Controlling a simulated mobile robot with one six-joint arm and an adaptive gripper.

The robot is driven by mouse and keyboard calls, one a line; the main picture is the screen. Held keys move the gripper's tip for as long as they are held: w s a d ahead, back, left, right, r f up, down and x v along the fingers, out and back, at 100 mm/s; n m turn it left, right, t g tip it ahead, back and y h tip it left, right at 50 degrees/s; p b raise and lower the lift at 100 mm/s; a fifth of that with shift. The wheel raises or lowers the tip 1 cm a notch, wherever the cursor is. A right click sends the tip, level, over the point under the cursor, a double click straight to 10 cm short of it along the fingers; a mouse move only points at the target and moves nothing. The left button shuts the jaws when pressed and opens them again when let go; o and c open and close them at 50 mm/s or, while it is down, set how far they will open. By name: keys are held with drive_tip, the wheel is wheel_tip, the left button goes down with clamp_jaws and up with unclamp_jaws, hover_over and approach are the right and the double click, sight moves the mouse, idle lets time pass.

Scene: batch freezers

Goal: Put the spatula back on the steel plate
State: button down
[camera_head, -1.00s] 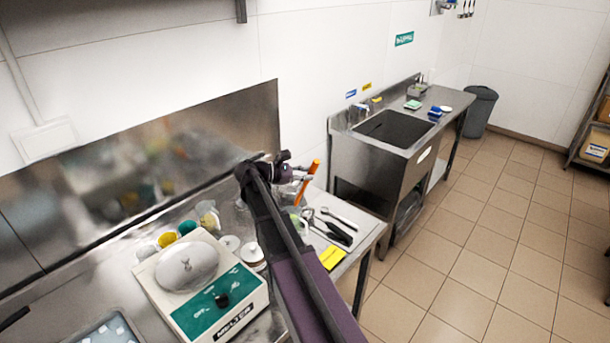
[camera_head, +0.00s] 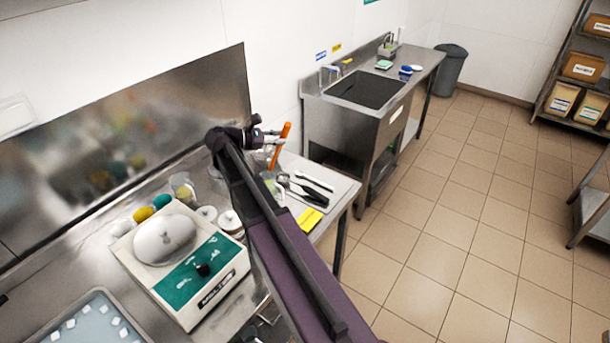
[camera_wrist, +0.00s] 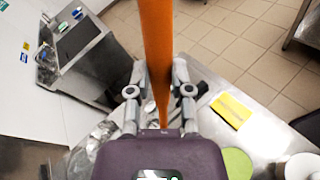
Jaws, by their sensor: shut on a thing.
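My gripper (camera_head: 268,138) is shut on the orange spatula (camera_head: 281,146) and holds it tilted above the right part of the steel counter. In the wrist view the orange spatula (camera_wrist: 157,50) stands upright between the two fingers (camera_wrist: 159,95), running up out of the picture. A pale, flat surface, which may be the steel plate (camera_head: 338,183), lies at the counter's right end below and to the right of my gripper. Dark-handled utensils (camera_head: 312,192) lie at its left part.
A yellow card (camera_head: 309,219) lies near the utensils. A melter with a green front panel (camera_head: 187,265), small jars (camera_head: 230,221) and coloured cups stand left of my arm. The wall rises behind the counter. A sink (camera_head: 366,88) stands beyond, with open floor to the right.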

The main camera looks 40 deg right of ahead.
sight(278, 148)
wheel_tip(278, 148, down, 3)
drive_tip(key=shift+r+b, duration=0.1)
drive_tip(key=shift+b, duration=0.95)
